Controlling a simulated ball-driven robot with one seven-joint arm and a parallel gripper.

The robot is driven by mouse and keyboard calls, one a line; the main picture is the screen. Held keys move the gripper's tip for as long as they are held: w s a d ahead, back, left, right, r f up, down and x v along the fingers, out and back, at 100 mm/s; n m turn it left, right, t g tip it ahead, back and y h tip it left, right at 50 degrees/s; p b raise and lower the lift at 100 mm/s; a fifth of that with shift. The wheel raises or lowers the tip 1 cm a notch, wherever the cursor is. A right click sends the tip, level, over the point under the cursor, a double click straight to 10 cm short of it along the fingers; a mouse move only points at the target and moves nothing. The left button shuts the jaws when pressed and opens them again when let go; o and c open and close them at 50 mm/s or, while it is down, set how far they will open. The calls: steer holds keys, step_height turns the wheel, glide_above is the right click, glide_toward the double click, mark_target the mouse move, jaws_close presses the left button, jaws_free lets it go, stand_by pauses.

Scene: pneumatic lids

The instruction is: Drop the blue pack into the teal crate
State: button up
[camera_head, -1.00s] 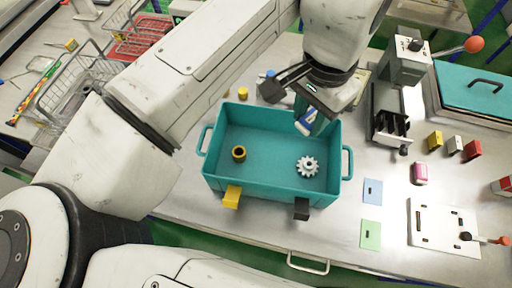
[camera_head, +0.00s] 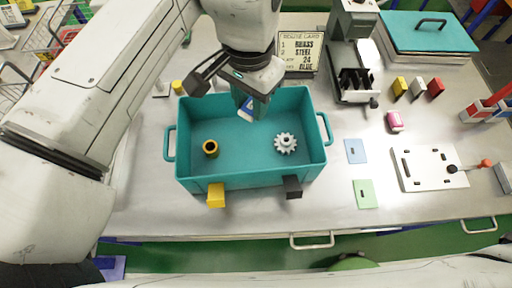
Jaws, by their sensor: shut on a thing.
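The teal crate (camera_head: 240,178) stands open on the steel bench, a handle at each end. A brass-coloured ring (camera_head: 210,148) and a white gear (camera_head: 285,143) lie on its floor. My gripper (camera_head: 248,106) points down over the far part of the crate, shut on the blue pack (camera_head: 246,109). The pack is small, blue and white, and partly hidden by the fingers. It appears above the crate floor, inside the rim outline; its exact height I cannot tell.
A yellow block (camera_head: 216,196) and a black block (camera_head: 292,187) sit at the crate's near wall. A printed card (camera_head: 300,50) stands behind it. Right are a black-slotted fixture (camera_head: 355,85), a pink item (camera_head: 395,121) and a white plate (camera_head: 430,168).

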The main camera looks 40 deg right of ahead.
steer(key=o, duration=1.1)
step_height(320, 180, up, 11)
steer(key=p, duration=0.8)
steer(key=shift+f, duration=0.15)
